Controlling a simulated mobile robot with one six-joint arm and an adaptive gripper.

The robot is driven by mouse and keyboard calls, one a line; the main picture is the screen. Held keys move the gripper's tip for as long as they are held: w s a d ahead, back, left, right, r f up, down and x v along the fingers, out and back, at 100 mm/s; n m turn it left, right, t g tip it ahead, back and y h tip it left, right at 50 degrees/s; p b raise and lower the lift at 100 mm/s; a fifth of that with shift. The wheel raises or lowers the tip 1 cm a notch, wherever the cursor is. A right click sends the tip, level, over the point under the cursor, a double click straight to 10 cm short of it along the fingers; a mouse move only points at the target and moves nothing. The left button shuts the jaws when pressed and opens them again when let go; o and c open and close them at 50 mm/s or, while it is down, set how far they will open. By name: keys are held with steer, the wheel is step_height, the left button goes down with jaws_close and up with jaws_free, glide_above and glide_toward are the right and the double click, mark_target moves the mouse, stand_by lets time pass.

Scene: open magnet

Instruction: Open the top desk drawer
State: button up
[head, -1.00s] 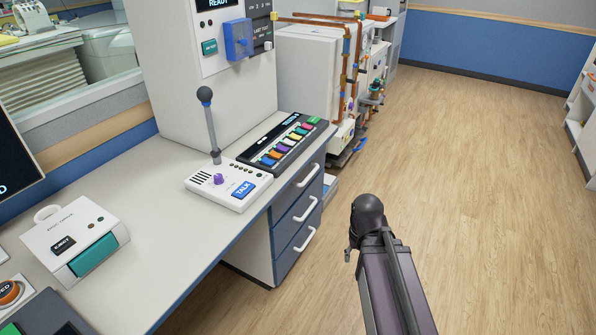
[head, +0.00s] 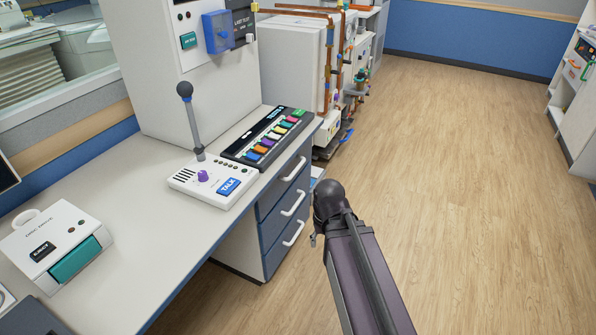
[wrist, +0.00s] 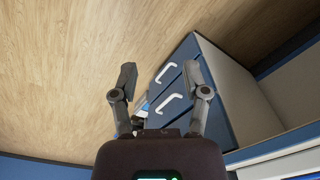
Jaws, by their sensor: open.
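The top desk drawer (head: 276,188) is the uppermost of three blue-fronted drawers under the desk's right end, and it looks closed. Its white bar handle (head: 295,169) shows in the head view. In the head view my arm is to the right of the drawers, apart from them, and its jaws are hidden. In the wrist view my gripper (wrist: 160,74) is open and empty, with its two fingers spread. Two white handles (wrist: 166,72) (wrist: 171,103) show beyond and between the fingers. I cannot tell which drawers these belong to; the right finger covers part of the unit.
The desk (head: 100,255) carries a microphone console (head: 212,184), a colored key panel (head: 265,137) and a white box with a teal front (head: 60,245). Piped equipment (head: 335,85) stands beyond the drawers. The wood floor (head: 470,150) to the right is clear.

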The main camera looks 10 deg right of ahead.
steer(key=w+a+f+m+t+y+b, duration=0.1)
steer(key=w+a+f+t+y+b, duration=0.15)
steer(key=w+f+b, duration=0.5)
steer(key=m+t+y+b, duration=0.5)
steer(key=m+t+b, duration=0.55)
steer(key=b, duration=0.35)
glide_toward(297, 168)
steer(key=f+v, duration=0.1)
steer(key=v, duration=0.3)
steer(key=shift+f+n+t, duration=0.3)
steer(key=shift+n, duration=0.05)
steer(key=shift+a, duration=0.1)
steer(key=b+x, duration=0.2)
steer(key=x, duration=1.1)
steer(key=shift+w+a+b, duration=0.25)
steer(key=shift+a+b, duration=0.1)
jaws_close()
steer(key=shift+d, duration=0.1)
